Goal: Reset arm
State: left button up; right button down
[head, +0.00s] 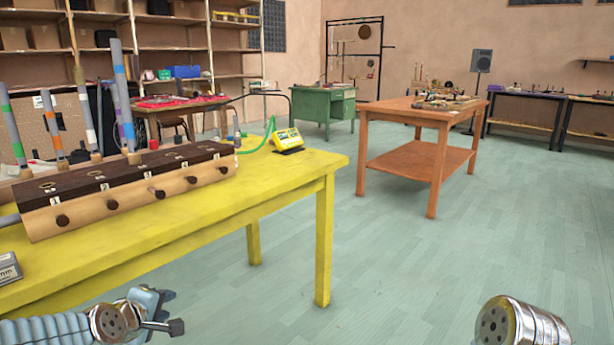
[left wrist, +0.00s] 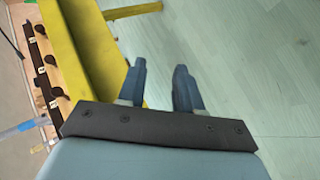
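My left gripper (head: 163,312) is low at the left of the head view, in front of and below the near edge of the yellow table (head: 290,185). In the left wrist view its two blue fingers (left wrist: 160,75) stand apart with nothing between them, and floor shows in the gap. The gripper touches nothing that I can see. Of my right arm only a metal joint (head: 520,322) shows at the bottom right of the head view; its gripper is outside the frames.
A long wooden box (head: 130,185) with dark knobs and several upright tubes stands on the yellow table, with a yellow device (head: 287,139) at the table's far corner. An orange table (head: 420,115) and a green desk (head: 325,105) stand farther off. The floor (head: 400,270) ahead is clear.

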pick_arm(q)
jog(key=s+d+f+m+g+h, duration=0.15)
jog(key=d+f, duration=0.25)
jog(key=f, duration=0.4)
jog(key=s+d+f+m+g, duration=0.3)
jog(key=f, duration=0.5)
jog(key=s+d+f+m+g+h, duration=0.15)
jog(key=d+f, duration=0.25)
jog(key=f, duration=0.5)
jog(key=s+d+f+m+g, duration=0.2)
jog(key=s+d+f+m, duration=0.1)
jog(key=s+f, duration=0.3)
jog(key=s+d+f+m+g, duration=0.2)
jog(key=s+f, duration=0.4)
jog(key=s, duration=0.3)
jog(key=shift+d+f+m+g+h+p, duration=0.15)
jog(key=shift+d+m+g+h+p, duration=0.25)
jog(key=shift+d+m, duration=0.55)
